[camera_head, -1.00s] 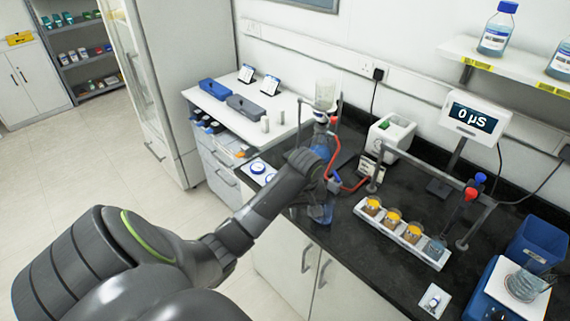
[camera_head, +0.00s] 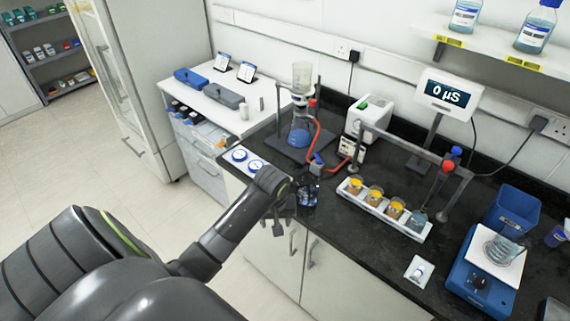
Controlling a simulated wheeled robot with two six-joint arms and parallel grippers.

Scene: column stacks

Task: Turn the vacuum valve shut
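The filtering flask (camera_head: 299,133) with blue liquid stands on a dark stand base at the back left of the black bench, with a clear funnel (camera_head: 302,78) above it. A red hose (camera_head: 331,141) runs from it down towards the pump. A small blue piece (camera_head: 318,159) on this hose line looks like the vacuum valve; its handle angle is too small to tell. My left gripper (camera_head: 279,222) hangs at the bench's front edge, left of and nearer than the valve, apart from it. Its fingers are small and dark. My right gripper is not in view.
A white pump box (camera_head: 371,121) stands behind the hose. A small dark glass vessel with blue (camera_head: 308,191) is beside my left wrist. A white rack of cups (camera_head: 385,211) lies to the right. A conductivity display (camera_head: 450,94) reads 0 µS.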

